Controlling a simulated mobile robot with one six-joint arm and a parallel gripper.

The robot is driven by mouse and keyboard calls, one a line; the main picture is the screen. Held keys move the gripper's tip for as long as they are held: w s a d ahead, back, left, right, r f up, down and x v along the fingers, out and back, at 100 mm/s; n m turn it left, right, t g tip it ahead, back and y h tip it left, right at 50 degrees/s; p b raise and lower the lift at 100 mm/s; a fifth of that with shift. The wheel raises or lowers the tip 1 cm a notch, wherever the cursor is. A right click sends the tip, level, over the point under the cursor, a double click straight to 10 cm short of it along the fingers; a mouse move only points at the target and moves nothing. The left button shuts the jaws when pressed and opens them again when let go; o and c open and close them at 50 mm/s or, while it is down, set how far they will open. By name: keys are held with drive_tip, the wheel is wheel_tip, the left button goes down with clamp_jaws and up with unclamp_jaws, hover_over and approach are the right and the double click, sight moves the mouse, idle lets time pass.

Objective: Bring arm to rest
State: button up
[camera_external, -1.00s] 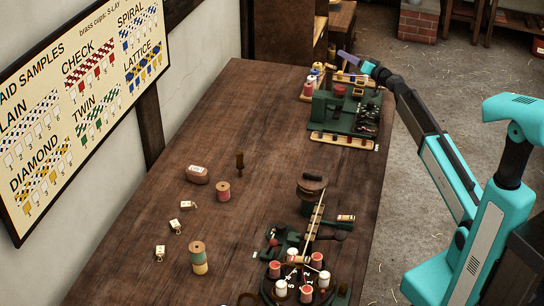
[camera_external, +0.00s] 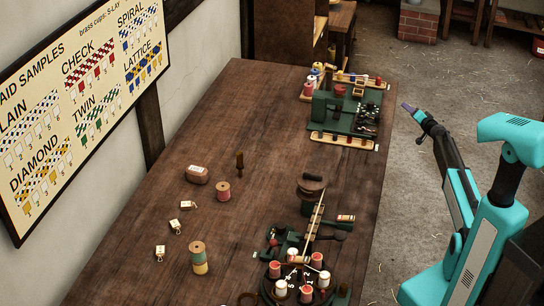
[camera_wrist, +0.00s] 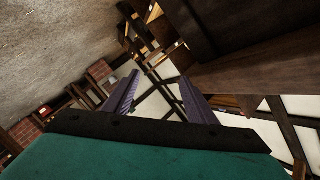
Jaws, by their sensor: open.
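My gripper (camera_external: 407,108) is in the air to the right of the workbench (camera_external: 215,125), clear of its right edge, over the grey floor. In the wrist view its two purple fingers (camera_wrist: 155,98) stand apart with nothing between them. My turquoise and dark arm reaches up to it from the lower right of the external view.
A green rack (camera_external: 340,115) with spools stands at the bench's far right end. A round spool carrier (camera_external: 298,285) stands at its near end. Loose spools (camera_external: 198,258) and small tags (camera_external: 188,205) lie on the bench. A brick block (camera_external: 418,22) stands behind on the floor.

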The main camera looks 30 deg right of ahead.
drive_tip(key=s+a+f+g+y+p, duration=0.25)
drive_tip(key=s+a+f, duration=0.35)
drive_tip(key=a+f, duration=0.45)
drive_tip(key=s+a+f+n+g+y+p, duration=0.1)
drive_tip(key=s+a+f+g+p, duration=0.15)
drive_tip(key=s+a+f, duration=0.75)
drive_tip(key=s+a+f+g+y+p, duration=0.1)
drive_tip(key=a+f+g+y+p, duration=0.35)
drive_tip(key=f, duration=1.15)
drive_tip(key=s+a+f+n+g+p, duration=0.1)
drive_tip(key=s+a+f+n+g, duration=0.2)
drive_tip(key=s+a, duration=0.95)
drive_tip(key=s+a+f+n+g+p, duration=0.15)
drive_tip(key=s+a+f, duration=0.35)
drive_tip(key=s+a, duration=0.75)
drive_tip(key=s+r+n+g+h+b, duration=0.1)
drive_tip(key=s+r+n+g+h, duration=0.1)
drive_tip(key=s+r, duration=0.3)
drive_tip(key=s+d+r+n+g+h+b, duration=0.1)
drive_tip(key=s+r+n+g, duration=0.3)
drive_tip(key=s, duration=0.8)
wheel_tip(320, 180, up, 2)
drive_tip(key=shift+s+d+g+h+b, duration=0.3)
drive_tip(key=shift+s+g+h+b, duration=0.1)
drive_tip(key=shift+h, duration=0.3)
